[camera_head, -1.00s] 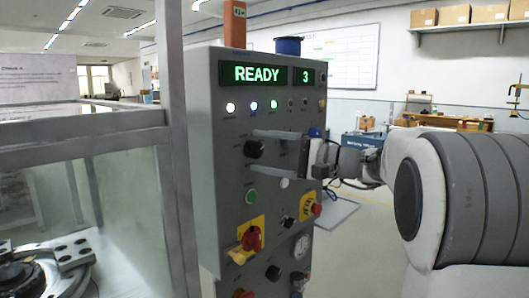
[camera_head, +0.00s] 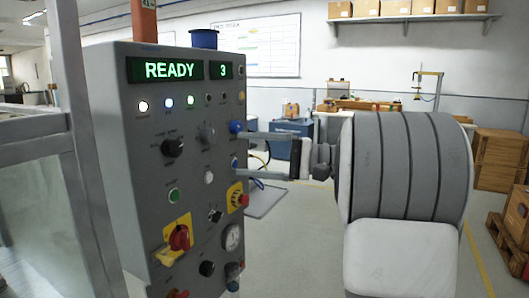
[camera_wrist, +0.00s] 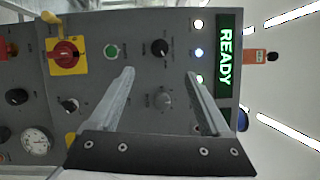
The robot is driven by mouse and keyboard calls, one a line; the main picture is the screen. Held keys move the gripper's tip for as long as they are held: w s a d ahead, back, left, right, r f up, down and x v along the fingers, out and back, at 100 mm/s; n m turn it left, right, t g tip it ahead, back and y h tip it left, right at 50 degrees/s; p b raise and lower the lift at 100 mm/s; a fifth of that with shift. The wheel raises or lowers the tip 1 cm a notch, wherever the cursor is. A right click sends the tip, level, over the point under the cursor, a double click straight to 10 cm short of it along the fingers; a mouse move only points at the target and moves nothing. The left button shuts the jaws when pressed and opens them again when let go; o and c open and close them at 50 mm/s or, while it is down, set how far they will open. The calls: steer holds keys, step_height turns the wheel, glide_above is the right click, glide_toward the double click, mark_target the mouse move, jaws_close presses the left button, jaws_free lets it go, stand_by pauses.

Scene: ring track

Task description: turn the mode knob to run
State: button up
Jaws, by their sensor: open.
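The grey control panel (camera_head: 150,235) stands at left in the head view. Its display reads READY and 3. A black knob (camera_head: 172,147) and a grey knob (camera_head: 207,133) sit below the lamps. The small labels are unreadable, so I cannot tell which is the mode knob. My gripper (camera_head: 240,154) is open, its fingers reaching left toward the panel's right part. In the wrist view, my gripper (camera_wrist: 160,74) has the grey knob (camera_wrist: 163,99) showing between its spread fingers and the black knob (camera_wrist: 160,47) beyond the tips. Nothing is held.
The panel also bears a red-on-yellow rotary switch (camera_head: 179,237), a red button (camera_head: 243,200), a green button (camera_head: 173,195) and a gauge (camera_head: 233,238). A metal-framed enclosure (camera_head: 85,150) stands at left. Wooden crates (camera_head: 500,160) stand at far right. Floor beyond the panel is partly open.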

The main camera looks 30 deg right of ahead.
steer(key=shift+v, duration=1.5)
